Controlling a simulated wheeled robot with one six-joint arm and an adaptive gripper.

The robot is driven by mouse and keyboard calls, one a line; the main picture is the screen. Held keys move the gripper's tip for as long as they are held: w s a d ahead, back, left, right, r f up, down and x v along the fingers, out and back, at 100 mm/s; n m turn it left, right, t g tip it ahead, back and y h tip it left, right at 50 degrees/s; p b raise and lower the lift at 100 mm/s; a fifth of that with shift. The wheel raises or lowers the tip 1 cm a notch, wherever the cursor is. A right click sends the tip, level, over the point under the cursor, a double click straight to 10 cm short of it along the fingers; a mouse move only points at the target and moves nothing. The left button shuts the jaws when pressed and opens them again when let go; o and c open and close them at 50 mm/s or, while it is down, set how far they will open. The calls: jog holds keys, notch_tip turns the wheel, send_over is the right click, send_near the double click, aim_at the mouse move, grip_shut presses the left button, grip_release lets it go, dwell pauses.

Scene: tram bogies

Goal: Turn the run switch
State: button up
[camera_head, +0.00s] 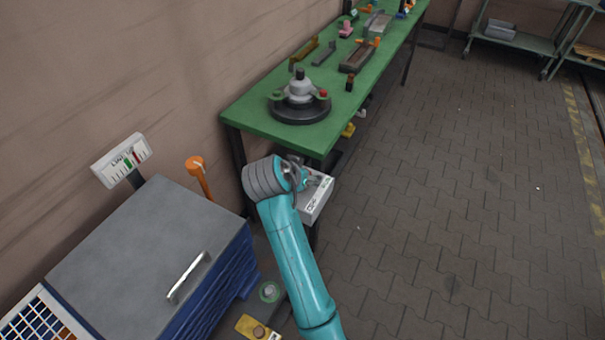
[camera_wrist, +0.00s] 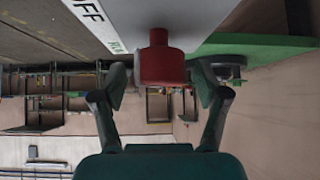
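The run switch is a red knob (camera_wrist: 162,66) on a pale panel (camera_wrist: 205,20) with black "OFF" lettering at its upper left in the wrist view. My gripper (camera_wrist: 160,88) is open, with one finger on each side of the red knob. A gap shows between the knob and each finger, so I see no grip on it. In the head view the switch box (camera_head: 317,196) is a light grey box by the near end of the green bench. My gripper (camera_head: 301,177) is at this box, and my wrist partly hides the box and the knob.
The green workbench (camera_head: 245,113) carries a dark round device (camera_head: 300,108) and several tools. A blue cabinet with a grey top (camera_head: 140,255) stands at lower left, beside an orange-handled thing (camera_head: 198,172). The paved floor (camera_head: 440,200) on the right is clear.

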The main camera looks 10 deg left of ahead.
jog(key=v, duration=1.2)
jog(key=shift+s, duration=0.1)
dwell(0.4)
